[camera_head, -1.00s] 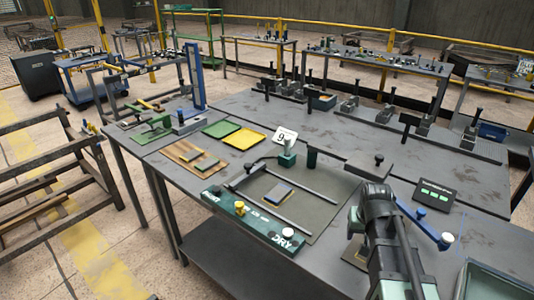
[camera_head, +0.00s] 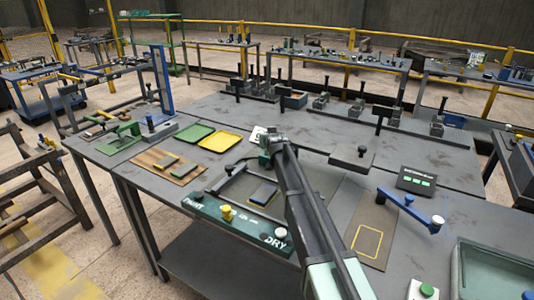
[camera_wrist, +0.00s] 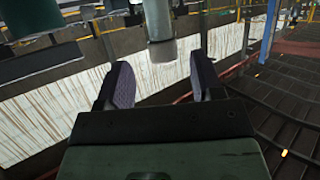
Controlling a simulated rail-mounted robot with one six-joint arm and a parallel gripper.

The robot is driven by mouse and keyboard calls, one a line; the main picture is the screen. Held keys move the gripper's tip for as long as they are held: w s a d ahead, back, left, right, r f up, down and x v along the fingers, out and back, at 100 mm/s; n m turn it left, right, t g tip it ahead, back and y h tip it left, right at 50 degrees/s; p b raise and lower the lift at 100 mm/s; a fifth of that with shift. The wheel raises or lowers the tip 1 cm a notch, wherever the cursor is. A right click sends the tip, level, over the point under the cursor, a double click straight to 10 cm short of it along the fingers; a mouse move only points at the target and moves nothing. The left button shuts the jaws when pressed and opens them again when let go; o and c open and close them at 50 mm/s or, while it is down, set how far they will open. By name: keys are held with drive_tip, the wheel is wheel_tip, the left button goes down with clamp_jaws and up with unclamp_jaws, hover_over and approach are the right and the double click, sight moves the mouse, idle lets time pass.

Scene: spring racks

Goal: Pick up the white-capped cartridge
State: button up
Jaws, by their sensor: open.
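My gripper (camera_wrist: 160,62) is open in the wrist view, with its two dark fingers apart. A pale grey cylinder with a whitish end (camera_wrist: 161,48) shows just beyond and between the fingertips, with no visible contact; I cannot tell whether it is the cartridge. In the head view, a small white-capped piece (camera_head: 281,262) sits on the green PAINT/DRY block (camera_head: 226,212), beside a yellow-capped piece (camera_head: 227,212).
Yellow (camera_head: 219,139) and green (camera_head: 190,134) trays lie left of my arm. A blue lever (camera_head: 405,205) with a pale knob and a dark display (camera_head: 417,180) are at right. Black posts stand along the back. A green-rimmed bin (camera_head: 495,268) is at the front right.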

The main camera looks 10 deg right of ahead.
drive_tip(key=b+x, duration=0.2)
drive_tip(key=x, duration=0.3)
drive_tip(key=shift+w+a, duration=0.15)
drive_tip(key=shift+a, duration=0.05)
drive_tip(key=shift+r, duration=0.1)
drive_tip(key=shift+c, duration=0.2)
clamp_jaws()
